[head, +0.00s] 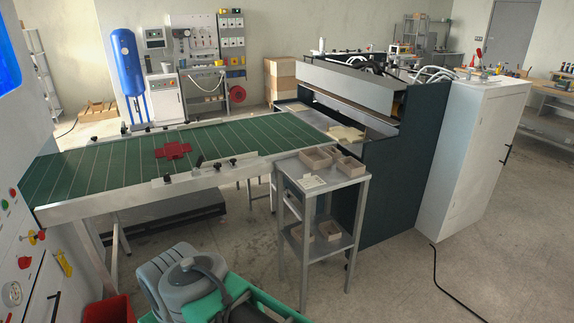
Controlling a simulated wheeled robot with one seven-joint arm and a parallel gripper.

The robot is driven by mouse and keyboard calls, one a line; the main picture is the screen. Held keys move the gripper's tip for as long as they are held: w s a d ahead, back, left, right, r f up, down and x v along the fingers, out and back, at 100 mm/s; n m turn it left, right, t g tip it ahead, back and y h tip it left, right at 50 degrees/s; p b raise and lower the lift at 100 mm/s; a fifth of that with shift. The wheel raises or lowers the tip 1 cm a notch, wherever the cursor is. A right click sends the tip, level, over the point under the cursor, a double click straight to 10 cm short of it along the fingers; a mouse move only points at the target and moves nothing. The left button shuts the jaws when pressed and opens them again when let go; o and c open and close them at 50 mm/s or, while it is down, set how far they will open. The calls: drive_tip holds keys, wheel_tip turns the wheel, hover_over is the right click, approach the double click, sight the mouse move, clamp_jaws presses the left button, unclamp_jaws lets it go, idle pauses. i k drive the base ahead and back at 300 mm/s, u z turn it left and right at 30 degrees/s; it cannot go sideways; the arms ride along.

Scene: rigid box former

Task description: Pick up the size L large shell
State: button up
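No size L label is legible, so I cannot tell which piece is the large shell. Candidates are the open beige box shells on a grey metal cart (292,172) at the centre. On its top stand a left shell (317,160), a right shell (350,168) and a smaller-looking one behind them. More open shells (328,231) sit on the cart's lower shelf, partly hidden by the frame. A flat red cross-shaped blank (173,150) lies on the green conveyor (110,170). My gripper is not in view.
A pale flat card (312,182) lies on the cart's top front. A dark machine (400,165) stands close behind and right of the cart, with a white cabinet (480,150) beyond. A black cable (445,280) crosses the floor. Open floor lies to the cart's front right.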

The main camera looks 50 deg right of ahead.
sight(314, 157)
drive_tip(key=z, duration=0.5)
drive_tip(key=i, duration=1.5)
drive_tip(key=z, duration=0.6)
drive_tip(key=i, duration=1.45)
drive_tip(key=u, duration=0.05)
